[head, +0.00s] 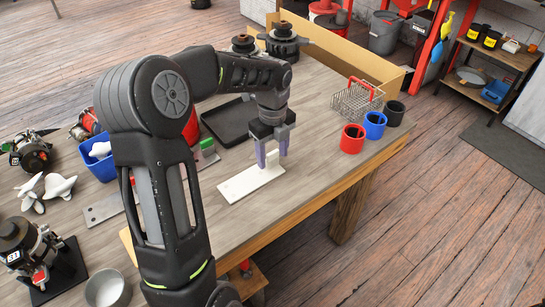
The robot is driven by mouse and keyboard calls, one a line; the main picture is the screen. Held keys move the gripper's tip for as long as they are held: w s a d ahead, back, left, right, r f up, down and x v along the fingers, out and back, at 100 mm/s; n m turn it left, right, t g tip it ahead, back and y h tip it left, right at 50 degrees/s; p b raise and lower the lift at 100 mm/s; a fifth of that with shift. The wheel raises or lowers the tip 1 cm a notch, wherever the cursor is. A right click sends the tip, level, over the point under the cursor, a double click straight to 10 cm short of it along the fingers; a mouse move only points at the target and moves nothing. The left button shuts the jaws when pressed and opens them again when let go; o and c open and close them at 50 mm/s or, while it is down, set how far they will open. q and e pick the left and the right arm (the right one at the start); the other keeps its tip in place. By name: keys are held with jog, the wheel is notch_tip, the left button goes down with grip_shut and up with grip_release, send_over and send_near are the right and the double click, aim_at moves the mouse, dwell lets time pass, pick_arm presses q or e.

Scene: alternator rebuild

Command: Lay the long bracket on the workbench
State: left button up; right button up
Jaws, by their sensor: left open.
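A long, flat white plate (238,187), which looks like the long bracket, lies flat on the wooden workbench (262,220) near its front edge. A small hole shows near its left end. My left gripper (273,159) points down over the plate's right end, with its two purple fingers apart. The fingers hide part of that end, and I cannot tell whether the tips touch the plate. My right gripper is not in view.
A grey plate with holes (101,212) lies to the left, partly behind my arm. A black tray (226,133) is behind the gripper. Red (352,139), blue (375,126) and black (395,114) cups and a wire basket (352,104) stand right. Bare bench surrounds the white plate's front.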

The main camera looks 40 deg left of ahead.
pick_arm(q)
notch_tip(320, 180, up, 10)
jog(key=shift+r, duration=0.25)
dwell(0.6)
